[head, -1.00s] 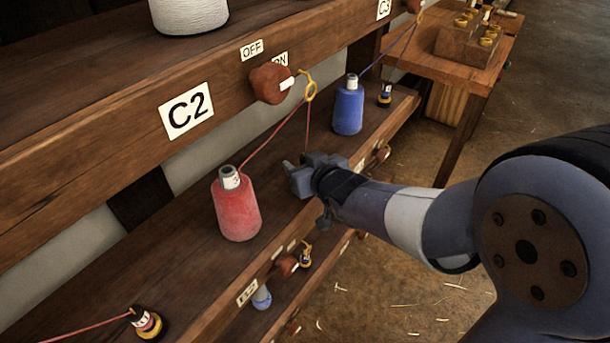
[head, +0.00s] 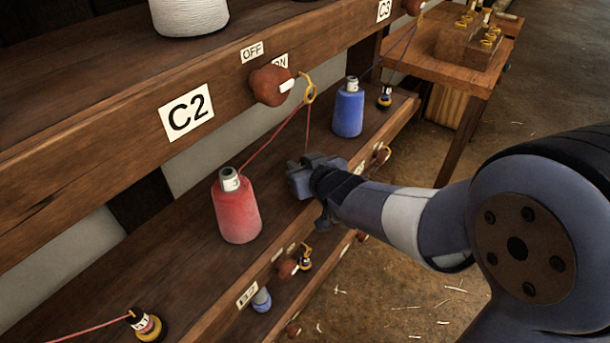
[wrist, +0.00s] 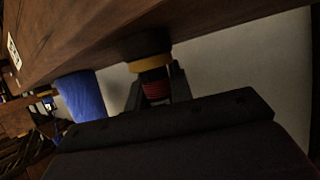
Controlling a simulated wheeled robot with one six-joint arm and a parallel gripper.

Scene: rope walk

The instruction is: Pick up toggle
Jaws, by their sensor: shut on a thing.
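My gripper (head: 303,172) is at the shelf's front edge, just right of the red yarn cone (head: 237,208). In the wrist view, my gripper (wrist: 156,92) is shut on a toggle (wrist: 152,66) with a dark end, a yellow band and red winding between the fingers. In the head view this toggle is hidden by my gripper. A red thread runs from the cone up through a yellow loop (head: 310,92), and a line drops from there to my gripper.
A blue cone (head: 348,108) and another toggle (head: 385,98) stand farther back. A red-brown knob (head: 270,86) projects from the C2 beam (head: 120,140). The floor (head: 350,300) at right is mostly free.

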